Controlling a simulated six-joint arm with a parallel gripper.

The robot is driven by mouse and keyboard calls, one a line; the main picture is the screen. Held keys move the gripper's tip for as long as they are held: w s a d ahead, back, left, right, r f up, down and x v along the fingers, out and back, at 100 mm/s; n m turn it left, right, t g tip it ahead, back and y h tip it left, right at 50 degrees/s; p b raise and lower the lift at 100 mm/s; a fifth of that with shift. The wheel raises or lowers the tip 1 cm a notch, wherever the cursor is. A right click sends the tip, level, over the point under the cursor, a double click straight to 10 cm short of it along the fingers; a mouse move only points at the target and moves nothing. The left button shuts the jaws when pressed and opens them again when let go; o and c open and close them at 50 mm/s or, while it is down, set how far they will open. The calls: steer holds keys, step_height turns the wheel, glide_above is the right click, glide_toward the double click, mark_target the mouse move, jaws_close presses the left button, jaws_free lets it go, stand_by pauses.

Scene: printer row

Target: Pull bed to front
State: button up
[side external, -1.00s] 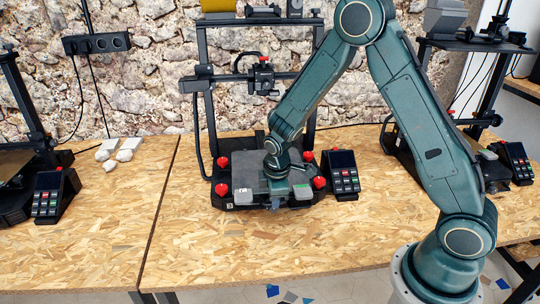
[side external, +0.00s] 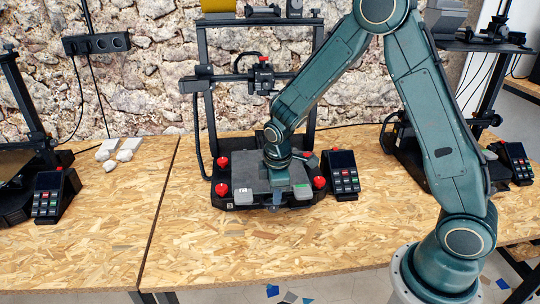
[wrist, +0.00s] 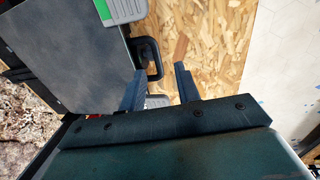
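The printer bed (side external: 248,178) is a dark grey plate on the middle printer, with red knobs at its corners. A grey clip (side external: 243,194) and a green-marked clip (side external: 302,191) sit on its front edge. In the wrist view the bed (wrist: 70,50) lies at the left, and its black loop handle (wrist: 157,62) sticks out from the front edge. My gripper (side external: 274,208) is over the bed's front edge. In the wrist view my gripper (wrist: 160,70) is open, with its fingers apart near the handle's outer end. I cannot tell if either finger touches the handle.
A control box with a keypad (side external: 343,175) stands right of the printer. The printer's upright frame (side external: 203,110) rises behind the bed. Other printers stand at left and right. The wooden table (side external: 250,250) is clear in front of the bed.

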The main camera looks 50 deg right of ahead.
step_height(320, 180, up, 10)
steer(key=s+a, duration=0.1)
steer(key=shift+s+a, duration=0.2)
stand_by(0.4)
steer(key=shift+r, duration=0.15)
step_height(320, 180, up, 6)
steer(key=s+a, duration=0.2)
stand_by(0.9)
steer(key=shift+s, duration=0.1)
